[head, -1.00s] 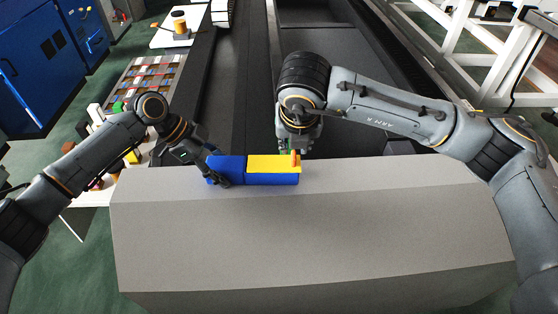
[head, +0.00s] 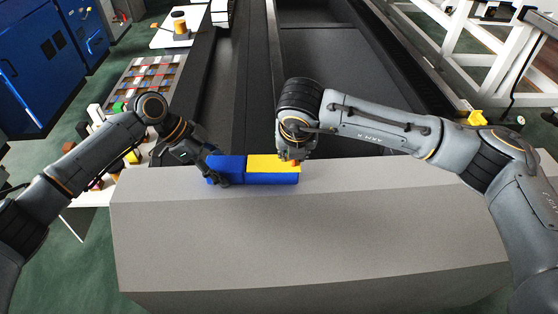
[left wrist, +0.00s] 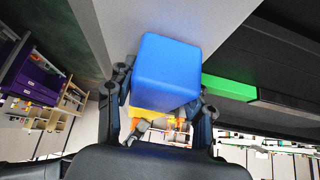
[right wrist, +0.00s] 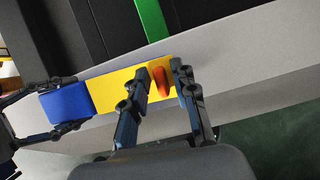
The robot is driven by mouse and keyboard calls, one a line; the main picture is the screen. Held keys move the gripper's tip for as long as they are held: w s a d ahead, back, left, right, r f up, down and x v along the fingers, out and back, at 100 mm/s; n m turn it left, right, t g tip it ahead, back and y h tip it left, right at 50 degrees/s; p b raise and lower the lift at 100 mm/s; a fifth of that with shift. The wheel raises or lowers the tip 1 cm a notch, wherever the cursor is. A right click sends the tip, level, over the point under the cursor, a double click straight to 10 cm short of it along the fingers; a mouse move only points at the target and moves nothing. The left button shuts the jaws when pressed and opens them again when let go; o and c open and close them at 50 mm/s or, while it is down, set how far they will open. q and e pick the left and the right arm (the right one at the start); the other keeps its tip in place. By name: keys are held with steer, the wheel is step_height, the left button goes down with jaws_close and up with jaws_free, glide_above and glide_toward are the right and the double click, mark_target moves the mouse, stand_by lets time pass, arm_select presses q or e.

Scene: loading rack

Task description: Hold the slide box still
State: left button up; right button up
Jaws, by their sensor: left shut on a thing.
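The slide box lies on the grey block's far edge, with a blue left end (head: 232,164) and a yellow top (head: 268,162) to the right. An orange knob (right wrist: 160,80) stands on the yellow part. My left gripper (head: 218,168) is shut on the blue end; its fingers flank the blue face (left wrist: 165,65) in the left wrist view. My right gripper (right wrist: 162,92) is open at the yellow end, one finger on each side of the knob, with a visible gap at least on the left. In the head view my right wrist hides most of its fingers.
The grey block (head: 310,230) has a broad bare top in front of the box. Dark conveyor belts (head: 325,75) run behind it. A side table with coloured parts (head: 150,80) stands at the left. A green strip (right wrist: 152,20) lies beyond the box.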

steer(key=shift+s+f, duration=0.1)
steer(key=shift+f, duration=0.25)
jaws_close()
steer(key=shift+a+f, duration=0.1)
steer(key=shift+a, duration=0.05)
jaws_free()
steer(key=shift+r, duration=2.75)
